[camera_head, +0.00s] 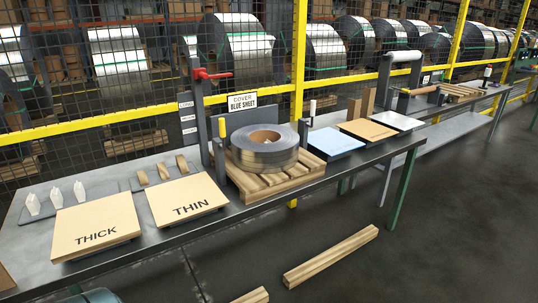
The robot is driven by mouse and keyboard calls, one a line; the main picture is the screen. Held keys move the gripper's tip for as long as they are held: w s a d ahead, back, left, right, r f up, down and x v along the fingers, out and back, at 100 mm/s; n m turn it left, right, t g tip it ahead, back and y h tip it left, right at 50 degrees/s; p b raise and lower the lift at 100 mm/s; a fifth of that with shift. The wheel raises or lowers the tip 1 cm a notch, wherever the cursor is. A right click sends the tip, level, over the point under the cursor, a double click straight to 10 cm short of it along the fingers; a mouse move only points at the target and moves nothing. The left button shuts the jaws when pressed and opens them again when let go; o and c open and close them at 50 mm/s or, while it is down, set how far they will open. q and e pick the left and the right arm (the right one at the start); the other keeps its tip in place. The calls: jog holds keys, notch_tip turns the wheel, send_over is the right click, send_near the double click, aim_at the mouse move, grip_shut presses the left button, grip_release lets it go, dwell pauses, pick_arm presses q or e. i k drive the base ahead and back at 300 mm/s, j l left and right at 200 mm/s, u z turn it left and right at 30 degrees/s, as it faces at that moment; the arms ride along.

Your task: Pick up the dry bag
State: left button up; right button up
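No item is labelled as the dry bag. Three small white pointed pieces, possibly dry bags, stand in a row on a grey mat at the far left of the bench: a left one (32,205), a middle one (56,198) and a right one (79,190). They stand apart from each other, behind the board marked THICK (98,218). Their exact make is too small to tell. Neither of my grippers is in view.
A board marked THIN (188,208) lies right of THICK, with three brown blocks (163,171) behind. A steel strip coil (264,155) rests on a wooden pallet (278,184). Blue, tan and white sheets (335,141) lie further right. Timber (330,256) lies on the floor.

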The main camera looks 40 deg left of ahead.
aim_at(79, 190)
jog(key=u, duration=2.65)
jog(key=i+l+z, duration=0.1)
jog(key=i+l, duration=0.2)
jog(key=i+l+z, duration=0.1)
jog(key=i+l, duration=0.15)
jog(key=i, duration=0.25)
